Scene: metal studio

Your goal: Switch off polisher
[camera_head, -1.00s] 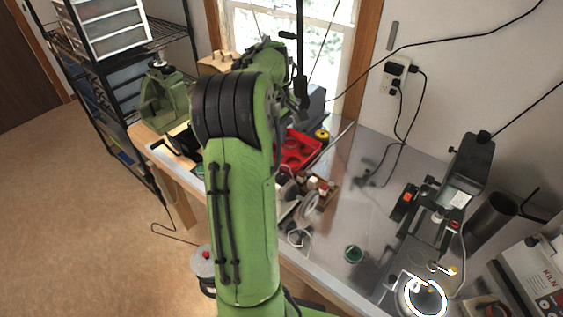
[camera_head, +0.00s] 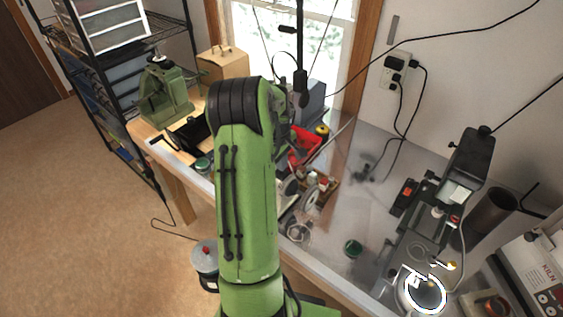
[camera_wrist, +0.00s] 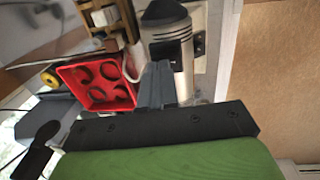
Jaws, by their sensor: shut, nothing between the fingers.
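In the wrist view, a silver cylindrical motor body with a black end cap, which looks like the polisher (camera_wrist: 184,58), stands ahead of my gripper. A dark panel is on its side and a small black part sits to its right; I cannot tell which is the switch or how it is set. My gripper (camera_wrist: 157,68) is shut and empty, its fingertips overlapping the lower left of the motor in the picture. I cannot tell whether they touch it. In the head view, my own arm hides the gripper and most of that spot.
A red tray (camera_wrist: 92,82) with round recesses lies left of the fingers; it also shows in the head view (camera_head: 309,141). A wooden box (camera_head: 222,65) and a green machine (camera_head: 166,92) stand at the back left. A kiln (camera_head: 540,275) is at front right. The middle of the metal bench is fairly clear.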

